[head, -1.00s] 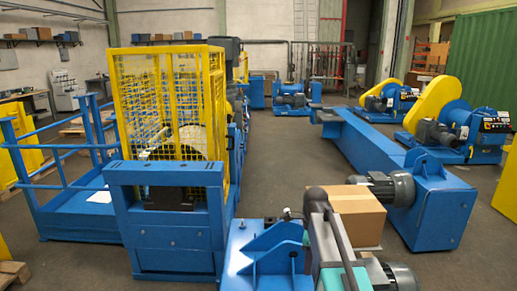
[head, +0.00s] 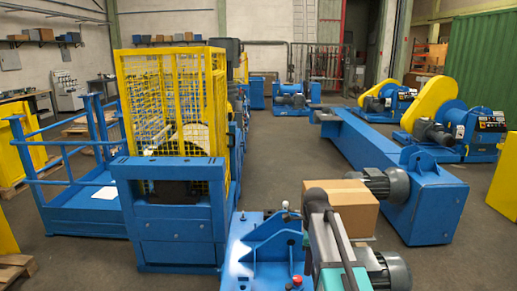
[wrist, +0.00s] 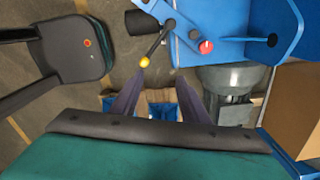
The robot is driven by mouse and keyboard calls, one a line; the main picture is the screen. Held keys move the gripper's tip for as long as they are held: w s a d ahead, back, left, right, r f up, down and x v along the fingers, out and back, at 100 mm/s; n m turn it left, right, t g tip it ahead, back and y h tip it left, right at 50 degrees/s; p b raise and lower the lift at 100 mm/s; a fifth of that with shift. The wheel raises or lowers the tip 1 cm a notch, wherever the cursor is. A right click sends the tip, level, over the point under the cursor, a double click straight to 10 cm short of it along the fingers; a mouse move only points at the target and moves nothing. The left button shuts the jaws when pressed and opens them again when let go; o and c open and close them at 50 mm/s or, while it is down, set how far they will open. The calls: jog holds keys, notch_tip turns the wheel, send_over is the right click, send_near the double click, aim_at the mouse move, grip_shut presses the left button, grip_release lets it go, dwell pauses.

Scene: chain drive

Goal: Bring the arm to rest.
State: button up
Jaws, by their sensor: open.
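In the wrist view my gripper (wrist: 162,88) shows as two dark fingers spread apart, with nothing between them. Its teal body fills the bottom of that view. In the head view my grey and teal arm reaches up from the bottom edge, right of centre; the fingers cannot be made out there.
A cardboard box (head: 345,203) and a grey motor (head: 387,186) stand close by my arm. A blue bracket (head: 275,237) with a red button (head: 297,281) is just left of it. A yellow cage (head: 168,100) stands farther left. The floor (head: 275,150) behind is open.

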jog(key=s+f+n+g+b, duration=0.1)
jog(key=s+f+n+b, duration=0.1)
jog(key=s+f+n, duration=0.9)
jog(key=s+f+n+g+b, duration=0.1)
jog(key=s+f+n, duration=0.35)
jog(key=f, duration=1.15)
jog(key=s+f+n+g+b, duration=0.15)
jog(key=s+f+n, duration=0.45)
jog(key=s+f, duration=0.6)
jog(key=s+f+g+b, duration=0.2)
jog(key=s+f+b, duration=0.3)
jog(key=s+f, duration=0.7)
jog(key=shift+w+x, duration=0.25)
jog(key=shift+x, duration=0.95)
jog(key=shift+f+m, duration=0.15)
jog(key=shift+m, duration=0.1)
